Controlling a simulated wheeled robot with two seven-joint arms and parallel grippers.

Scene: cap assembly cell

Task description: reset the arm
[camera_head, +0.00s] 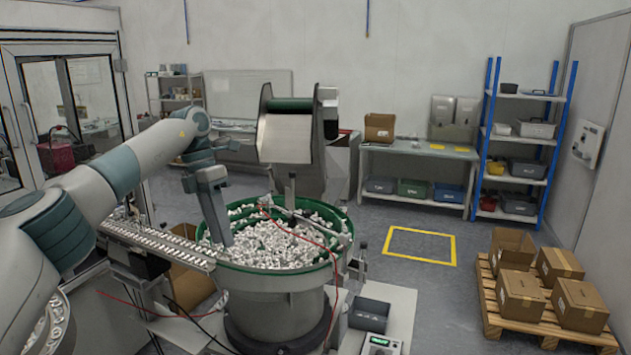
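My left arm comes in from the left and reaches over the feeder bowl. My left gripper (222,234) points down at the left part of the bowl, with its tips low at the white parts. I cannot tell whether its fingers are apart or closed, or whether they touch the parts. The round green-rimmed bowl (275,281) is filled with small white parts (268,245). My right arm and gripper do not show.
A metal linear track (160,241) runs into the bowl's left side. A hopper (290,135) stands behind the bowl. A grey bin (369,314) sits at its front right. Boxes on a pallet (488,317) stand at right. The floor around the yellow square (420,259) is clear.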

